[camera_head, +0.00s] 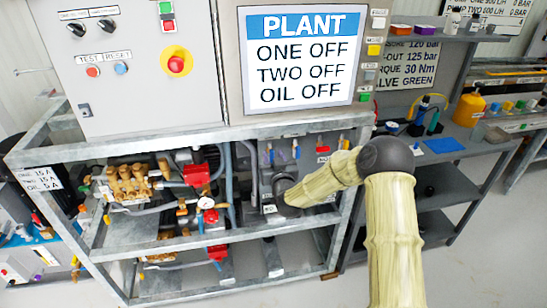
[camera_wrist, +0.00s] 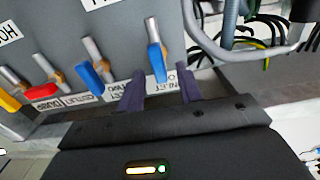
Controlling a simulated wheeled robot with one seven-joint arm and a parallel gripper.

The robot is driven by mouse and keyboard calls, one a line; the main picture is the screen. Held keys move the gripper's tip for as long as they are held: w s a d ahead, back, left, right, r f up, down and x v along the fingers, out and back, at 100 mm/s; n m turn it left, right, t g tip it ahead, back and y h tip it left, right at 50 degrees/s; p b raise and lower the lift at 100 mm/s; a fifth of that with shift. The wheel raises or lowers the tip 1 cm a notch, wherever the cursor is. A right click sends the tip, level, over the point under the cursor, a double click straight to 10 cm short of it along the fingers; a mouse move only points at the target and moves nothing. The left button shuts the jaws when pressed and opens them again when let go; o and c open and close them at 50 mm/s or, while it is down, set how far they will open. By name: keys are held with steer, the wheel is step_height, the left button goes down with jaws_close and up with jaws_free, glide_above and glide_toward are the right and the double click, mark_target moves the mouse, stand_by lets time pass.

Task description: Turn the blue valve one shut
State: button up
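Two blue valve handles show on the grey manifold panel in the wrist view. One blue handle (camera_wrist: 156,62) lies between my fingertips in the picture; its label is partly hidden by a finger and I cannot read it surely. The other blue handle (camera_wrist: 90,79) is to its left, outside my fingers. In the head view the blue handles (camera_head: 295,149) hang in a row under the cabinet. My gripper (camera_wrist: 160,82) is open, its dark fingers on either side of the first handle. I cannot tell whether they touch it. In the head view my arm partly hides the gripper.
A red handle (camera_wrist: 40,92) and a yellow handle (camera_wrist: 8,102) stand further left in the wrist view. Grey pipes (camera_wrist: 225,30) run close on the right. The display (camera_head: 305,60) reads ONE OFF, TWO OFF, OIL OFF. A metal frame (camera_head: 350,225) surrounds the pumps.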

steer(key=shift+c, duration=0.3)
jaws_close()
steer(key=shift+f+m+b, duration=0.1)
steer(key=shift+m+b, duration=0.2)
steer(key=shift+b, duration=0.05)
steer(key=shift+w+d+f+m+b, duration=0.1)
steer(key=shift+d+f+m+b, duration=0.1)
steer(key=shift+m+b, duration=2.15)
steer(key=shift+w+d+f+m+b, duration=0.2)
steer(key=shift+m+b, duration=1.05)
steer(key=shift+m, duration=2.2)
steer(key=shift+s+d+f+m+b, duration=0.1)
steer(key=shift+d+f+m+b, duration=0.15)
steer(key=shift+m+b, duration=2.1)
steer(key=shift+m+p, duration=0.55)
steer(key=shift+m, duration=0.1)
